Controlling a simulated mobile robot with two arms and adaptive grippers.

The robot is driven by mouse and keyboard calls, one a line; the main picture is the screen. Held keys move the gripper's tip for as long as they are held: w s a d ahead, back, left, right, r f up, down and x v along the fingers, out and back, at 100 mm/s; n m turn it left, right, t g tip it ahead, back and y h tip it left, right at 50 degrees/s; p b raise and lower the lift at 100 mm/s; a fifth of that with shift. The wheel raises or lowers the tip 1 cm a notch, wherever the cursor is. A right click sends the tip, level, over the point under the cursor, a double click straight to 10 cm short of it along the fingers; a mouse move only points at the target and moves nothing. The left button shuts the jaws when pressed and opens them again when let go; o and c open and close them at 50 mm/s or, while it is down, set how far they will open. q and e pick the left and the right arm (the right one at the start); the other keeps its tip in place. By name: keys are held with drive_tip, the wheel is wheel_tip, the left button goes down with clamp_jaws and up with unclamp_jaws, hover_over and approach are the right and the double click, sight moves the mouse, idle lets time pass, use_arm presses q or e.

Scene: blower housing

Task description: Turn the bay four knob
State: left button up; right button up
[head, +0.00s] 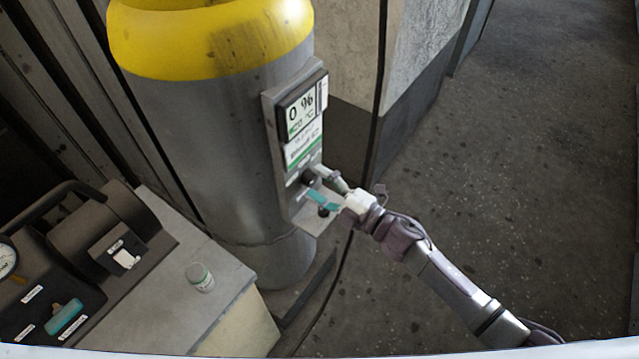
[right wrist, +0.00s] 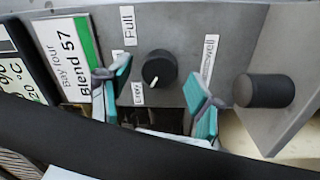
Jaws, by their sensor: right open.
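The bay four knob (right wrist: 158,68) is a round black dial with a white pointer line, on a grey panel beside the label "Bay four Blend 57" (right wrist: 68,58). Its pointer is turned down-left, towards the "Empty" label (right wrist: 138,93); a "Full" label (right wrist: 128,25) is above. My right gripper (right wrist: 158,97) is open, its teal-padded fingers on either side of the knob in the picture, with a visible gap to it. In the head view my right gripper (head: 324,187) is at the lower part of the panel (head: 285,180). My left gripper is not in view.
A second black knob (right wrist: 264,91) sticks out at the right of the wrist view. The panel is on a grey cylinder (head: 200,140) with a yellow top, showing "0 %" (head: 300,108). A small jar (head: 200,277) stands on a cabinet (head: 235,280). Floor at right is clear.

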drive_tip(key=shift+d, duration=0.1)
drive_tip(key=v, duration=1.1)
drive_tip(key=shift+s+d, duration=0.25)
drive_tip(key=shift+d, duration=0.05)
drive_tip(key=shift+f, duration=0.1)
drive_tip(key=w+d+f+m+t+h, duration=0.1)
drive_tip(key=d+f+m+h, duration=0.25)
drive_tip(key=f, duration=0.25)
drive_tip(key=w+d+f+m+t+h, duration=0.1)
drive_tip(key=d+f+m+h, duration=0.25)
drive_tip(key=f, duration=0.35)
drive_tip(key=s+d+f+m+g+h, duration=0.1)
drive_tip(key=s+d+f+m+h, duration=0.2)
drive_tip(key=f, duration=0.5)
drive_tip(key=s+d+f+m+g+h, duration=0.2)
drive_tip(key=s+d+f+m, duration=0.15)
drive_tip(key=f, duration=0.45)
drive_tip(key=s+d+f+m+g+h, duration=0.2)
drive_tip(key=s+f+m+g, duration=0.25)
drive_tip(key=s+f, duration=0.9)
drive_tip(key=s+a+f+m+g, duration=0.1)
drive_tip(key=s+f+m+g, duration=0.1)
drive_tip(key=s, duration=0.7)
drive_tip(key=s+a+f+m+g, duration=0.1)
drive_tip(key=s+f+m+g, duration=0.1)
drive_tip(key=s, duration=0.8)
drive_tip(key=shift+s+f+g+h, duration=0.15)
drive_tip(key=shift+f+g+h, duration=0.15)
drive_tip(key=shift+f+g, duration=0.15)
